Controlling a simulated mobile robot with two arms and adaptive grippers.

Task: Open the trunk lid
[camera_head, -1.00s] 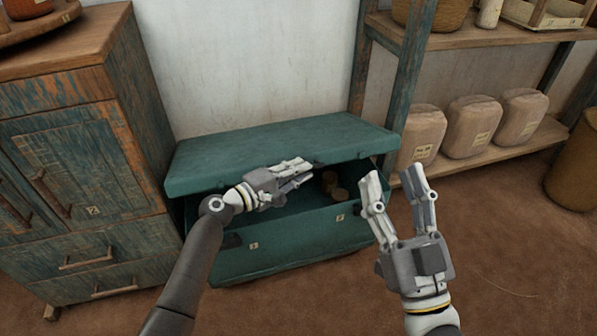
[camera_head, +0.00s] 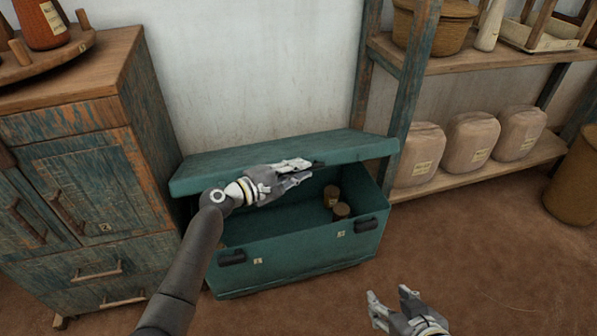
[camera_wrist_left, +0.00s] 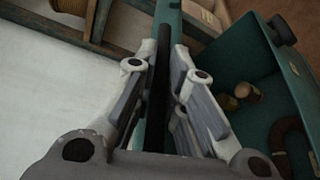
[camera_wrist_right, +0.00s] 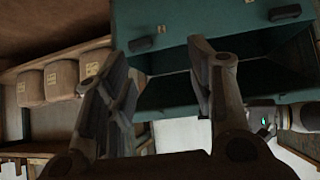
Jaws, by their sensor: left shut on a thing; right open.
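The teal trunk (camera_head: 300,258) stands on the floor against the wall. Its lid (camera_head: 240,165) is raised part way and tilted, leaving a wide gap at the front. Inside the trunk are two small jars, one (camera_head: 332,195) behind the other (camera_head: 341,211). My right gripper (camera_head: 388,300) is open and empty, low in front of the trunk; it also shows in the right wrist view (camera_wrist_right: 160,75).
A worn wooden cabinet (camera_head: 85,180) stands close on the left. A shelf post (camera_head: 408,75) and a low shelf with several wrapped sacks (camera_head: 470,140) are on the right. A round bin (camera_head: 572,185) is at far right. The floor in front is clear.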

